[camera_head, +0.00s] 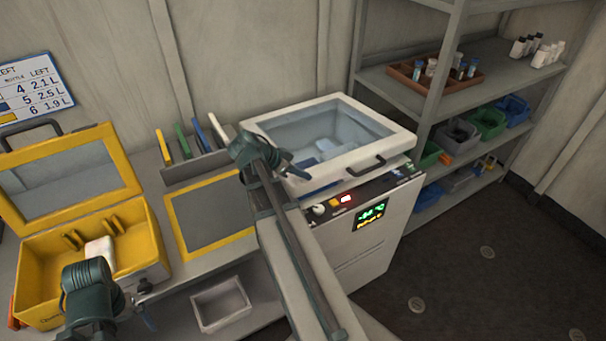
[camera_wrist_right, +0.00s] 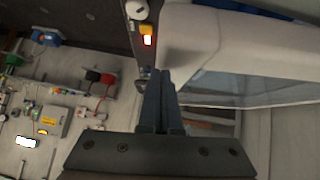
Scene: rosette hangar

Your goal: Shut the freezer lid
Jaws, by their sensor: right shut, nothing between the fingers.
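The freezer (camera_head: 375,230) is a white box with a control panel on its front edge. Its lid (camera_head: 398,145) has a white frame, a clear window and a dark handle (camera_head: 362,170). The lid lies low over the top; I cannot tell whether it is fully seated. My right gripper (camera_head: 290,168) is at the lid's near left corner, shut and empty; contact is unclear. In the right wrist view its closed fingers (camera_wrist_right: 160,102) point between the panel and the white lid frame (camera_wrist_right: 190,45). My left gripper (camera_head: 138,296) is at lower left; its jaws are unclear.
A yellow open case (camera_head: 140,255) and a yellow-framed grey panel (camera_head: 212,215) are on the counter left of the freezer. A white bin (camera_head: 220,303) is below. A grey shelf (camera_head: 400,90) with bins and bottles stands right. The floor (camera_head: 470,270) at right is clear.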

